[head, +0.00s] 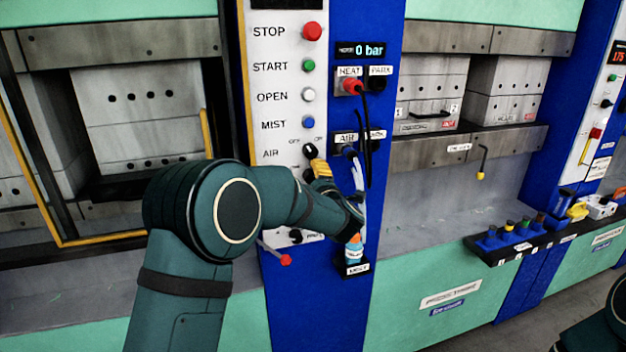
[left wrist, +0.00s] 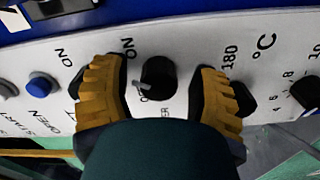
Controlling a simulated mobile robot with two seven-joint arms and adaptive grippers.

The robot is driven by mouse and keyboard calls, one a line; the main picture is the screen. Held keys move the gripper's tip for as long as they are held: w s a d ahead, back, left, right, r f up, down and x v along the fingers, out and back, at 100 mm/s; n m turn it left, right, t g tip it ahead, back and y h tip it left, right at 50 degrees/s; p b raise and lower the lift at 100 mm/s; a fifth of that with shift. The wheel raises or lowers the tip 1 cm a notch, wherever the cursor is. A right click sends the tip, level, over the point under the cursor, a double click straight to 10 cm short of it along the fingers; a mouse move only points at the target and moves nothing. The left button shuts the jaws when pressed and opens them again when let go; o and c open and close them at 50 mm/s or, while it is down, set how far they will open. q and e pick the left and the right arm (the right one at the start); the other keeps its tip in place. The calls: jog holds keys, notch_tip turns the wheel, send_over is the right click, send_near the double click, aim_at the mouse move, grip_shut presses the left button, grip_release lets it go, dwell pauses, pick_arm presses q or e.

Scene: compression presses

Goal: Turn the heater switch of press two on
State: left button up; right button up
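The heater switch (left wrist: 158,78) is a round black knob with a light pointer on the white control panel (head: 275,75). In the left wrist view its pointer aims left and slightly down, towards a partly hidden label beginning with O; an ON label lies up and left of it. My left gripper (left wrist: 163,74) is open, with one yellow finger on each side of the knob. Gaps show between fingers and knob. In the head view the left gripper (head: 320,170) is at the panel's lower part and hides the knob. My right gripper is not in view.
Above are a red STOP button (head: 312,31), a green START button (head: 308,65) and a black AIR knob (head: 310,151). Hoses (head: 366,140) hang right of the panel. A small bottle (head: 354,250) stands on a holder below. A temperature knob (left wrist: 242,98) is beside the right finger.

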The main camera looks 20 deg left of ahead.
pick_arm(q)
jog(key=shift+s+d+r, duration=0.1)
jog(key=v, duration=0.7)
jog(key=shift+s+d, duration=0.2)
jog(key=shift+s, duration=0.15)
